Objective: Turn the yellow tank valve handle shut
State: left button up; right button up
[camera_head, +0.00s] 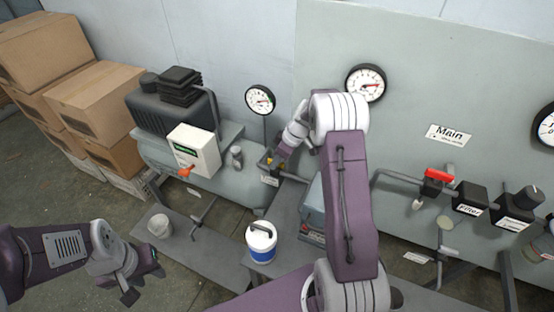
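The tank valve (264,163), with a small bit of yellow showing, sits on the pipe at the right end of the grey tank (230,185). A small white label (270,181) is just below it. My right gripper (274,160) is right at the valve and covers most of the handle. It is too small and too hidden to tell whether its fingers are closed on the handle, or which way the handle points. My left gripper (146,283) is at the lower left, open and empty, far from the valve.
A white box with an orange-red knob (185,171) and a gauge (260,99) are near the tank. A blue-and-white pail (261,242) and a small grey bucket (159,225) stand in front. A red-handled valve (439,175) is on the right panel. Cardboard boxes (95,97) are stacked at left.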

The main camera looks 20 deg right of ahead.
jog(key=shift+f, duration=0.15)
grip_shut()
